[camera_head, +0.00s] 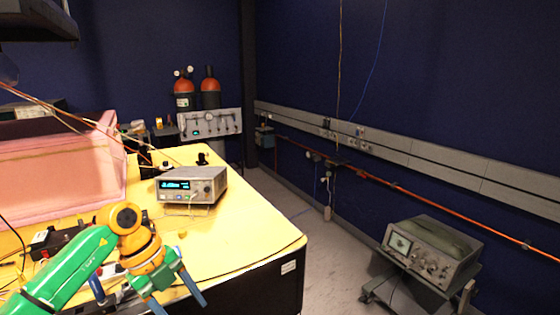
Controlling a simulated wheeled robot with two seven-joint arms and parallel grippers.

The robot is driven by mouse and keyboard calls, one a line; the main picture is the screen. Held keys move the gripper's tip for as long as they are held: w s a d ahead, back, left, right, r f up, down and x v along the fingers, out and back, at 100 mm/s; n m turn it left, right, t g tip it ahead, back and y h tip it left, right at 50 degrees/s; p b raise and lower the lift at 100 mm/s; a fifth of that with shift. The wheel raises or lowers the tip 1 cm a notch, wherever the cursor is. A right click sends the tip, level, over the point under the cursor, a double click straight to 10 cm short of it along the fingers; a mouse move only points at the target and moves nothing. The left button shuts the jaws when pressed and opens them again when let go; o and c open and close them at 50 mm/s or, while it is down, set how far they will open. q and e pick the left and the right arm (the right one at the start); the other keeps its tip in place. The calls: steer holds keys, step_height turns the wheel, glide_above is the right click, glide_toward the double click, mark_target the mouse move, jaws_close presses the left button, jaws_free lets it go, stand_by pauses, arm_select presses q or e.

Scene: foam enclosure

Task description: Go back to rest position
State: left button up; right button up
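My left arm, green and orange, comes in from the lower left. My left gripper (179,303) points down over the front part of the yellow table (247,232). Its two blue fingers are spread apart, with nothing visible between them. The ends of the fingers are close to the bottom edge of the picture, and whether they touch the table cannot be told. My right arm and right gripper do not show.
A grey bench instrument (192,185) with a lit blue display stands on the table behind my gripper. A pink foam enclosure (60,172) is at the left. Small dark items and wires lie beside my arm. An oscilloscope on a cart (430,252) stands right; floor between is clear.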

arm_select(q)
steer(key=w+d+f+t+h, duration=0.1)
steer(key=d+f+h, duration=0.15)
steer(key=d, duration=0.25)
steer(key=d+f+n+t+h, duration=0.1)
steer(key=d+h, duration=0.3)
steer(key=d, duration=0.1)
steer(key=w+d+f+h, duration=0.1)
steer(key=d+f+h, duration=0.1)
steer(key=d+h, duration=0.15)
step_height(320, 180, down, 12)
steer(key=w+a+r+n+t+y, duration=0.1)
steer(key=w+a+n+t+y, duration=0.2)
steer(key=n+t, duration=0.75)
steer(key=s+a+f+n+y, duration=0.3)
steer(key=f, duration=0.3)
steer(key=s+a+f+n+y, duration=0.3)
steer(key=f, duration=0.3)
steer(key=s+a+f+n+g+y, duration=0.3)
steer(key=s+a+f+g, duration=0.1)
steer(key=s+f, duration=0.6)
steer(key=s+f+n+g+y, duration=0.1)
steer(key=s+f+g, duration=0.2)
steer(key=s, duration=0.9)
steer(key=s+a+f+n+g+y, duration=0.1)
steer(key=s+f+g, duration=0.3)
steer(key=s, duration=0.9)
steer(key=shift+s+f+n, duration=0.15)
steer(key=shift+f+n, duration=0.3)
